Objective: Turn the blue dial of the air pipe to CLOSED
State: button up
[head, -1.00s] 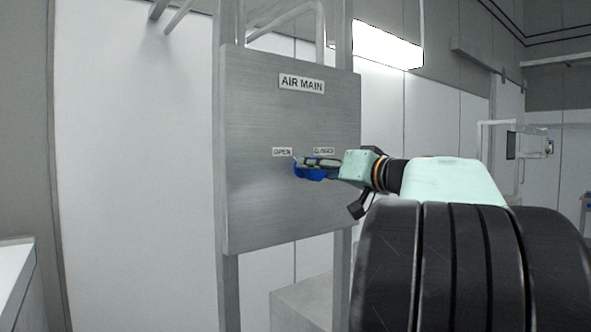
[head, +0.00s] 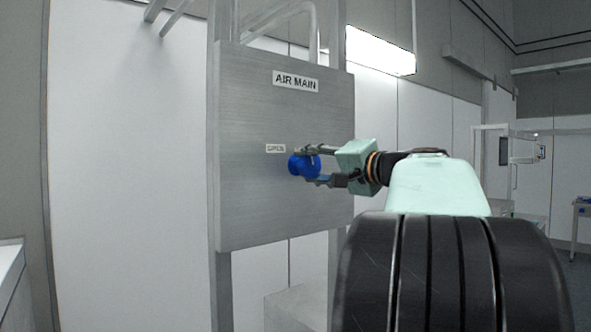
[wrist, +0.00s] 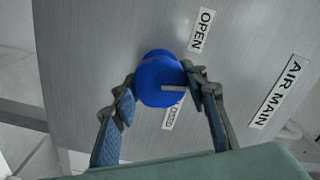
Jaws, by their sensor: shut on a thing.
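The blue dial (head: 304,165) sticks out from the metal AIR MAIN panel (head: 250,210). My gripper (head: 312,166) is shut on it, one finger above and one below in the head view. In the wrist view the fingers (wrist: 160,92) touch the blue dial (wrist: 155,72) on both sides. Its pale pointer line (wrist: 173,88) points right in that view, between the OPEN label (wrist: 202,30) and the CLOSED label (wrist: 168,122). CLOSED is partly covered by the dial there. In the head view the OPEN label (head: 276,148) shows, while CLOSED is hidden behind my gripper.
The panel is mounted on metal posts (head: 223,290), with a pale box (head: 290,308) low behind it. The AIR MAIN sign (head: 296,82) is above the dial. A white work surface (head: 10,262) stands at the lower left. The panel around the dial looks clear.

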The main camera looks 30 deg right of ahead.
jog(key=m+p, duration=0.1)
jog(key=m, duration=0.5)
jog(key=m+p, duration=0.2)
jog(key=m, duration=0.4)
jog(key=shift+f, duration=0.1)
dwell(0.6)
jog(key=o, duration=1.2)
jog(key=s, duration=0.8)
jog(key=s+d, duration=0.1)
jog(key=s, duration=0.3)
